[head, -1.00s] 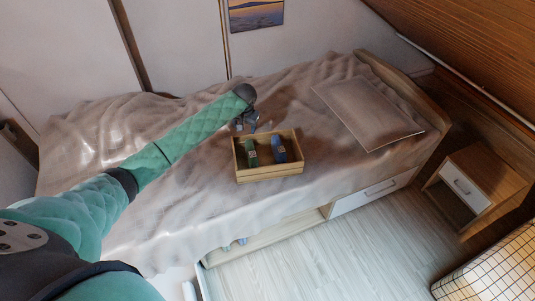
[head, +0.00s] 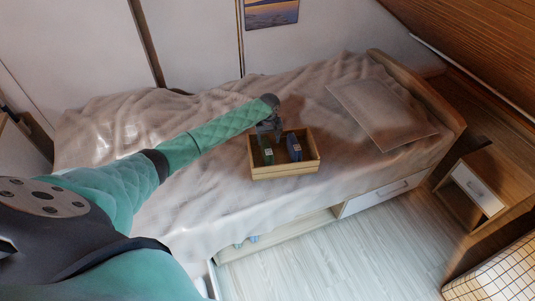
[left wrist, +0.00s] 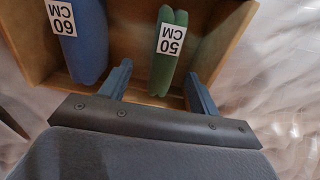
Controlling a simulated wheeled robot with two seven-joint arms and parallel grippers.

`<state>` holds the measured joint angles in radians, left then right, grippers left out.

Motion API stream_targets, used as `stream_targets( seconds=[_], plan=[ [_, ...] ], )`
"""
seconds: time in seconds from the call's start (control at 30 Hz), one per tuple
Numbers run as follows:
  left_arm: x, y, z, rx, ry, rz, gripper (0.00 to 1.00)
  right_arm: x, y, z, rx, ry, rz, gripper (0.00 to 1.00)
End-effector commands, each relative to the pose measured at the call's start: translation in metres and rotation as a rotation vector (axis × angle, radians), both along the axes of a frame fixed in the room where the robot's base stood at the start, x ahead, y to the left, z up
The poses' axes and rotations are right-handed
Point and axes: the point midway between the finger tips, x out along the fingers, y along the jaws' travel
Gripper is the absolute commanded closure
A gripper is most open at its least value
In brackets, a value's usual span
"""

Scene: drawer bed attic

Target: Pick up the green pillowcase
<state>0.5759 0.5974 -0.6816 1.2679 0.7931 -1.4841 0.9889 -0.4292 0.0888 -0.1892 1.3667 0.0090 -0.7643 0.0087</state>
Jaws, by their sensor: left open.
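The green pillowcase (head: 267,152) is a rolled bundle in a wooden box on the bed. In the left wrist view the green pillowcase (left wrist: 168,55) carries a white "50 CM" label. My left gripper (head: 268,132) is above the box's back left part. In the wrist view its open fingers (left wrist: 158,85) stand on either side of the near end of the green roll, with gaps; I cannot tell how deep they reach. My right gripper is not in view.
A blue roll (head: 293,147) labelled "60 CM" lies beside the green one in the wooden box (head: 285,171). The box stands on the bed's rumpled cover (head: 190,205). A pillow (head: 380,115) lies to the right. A nightstand (head: 478,185) stands beyond the bed, with open floor in front.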

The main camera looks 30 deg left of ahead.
Motion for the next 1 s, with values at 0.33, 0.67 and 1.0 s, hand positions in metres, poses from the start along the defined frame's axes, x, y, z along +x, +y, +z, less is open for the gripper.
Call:
stream_targets(
  seconds=[0.33, 0.67, 1.0],
  plan=[
    [0.000, 0.000, -0.021, -0.001, 0.001, 0.032, 0.38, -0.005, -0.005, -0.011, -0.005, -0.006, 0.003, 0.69],
    [-0.002, 0.005, -0.044, 0.000, 0.001, 0.032, 0.38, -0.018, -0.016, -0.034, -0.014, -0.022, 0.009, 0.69],
    [-0.003, 0.007, -0.077, 0.001, 0.001, 0.031, 0.38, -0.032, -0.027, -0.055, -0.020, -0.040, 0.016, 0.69]
  ],
)
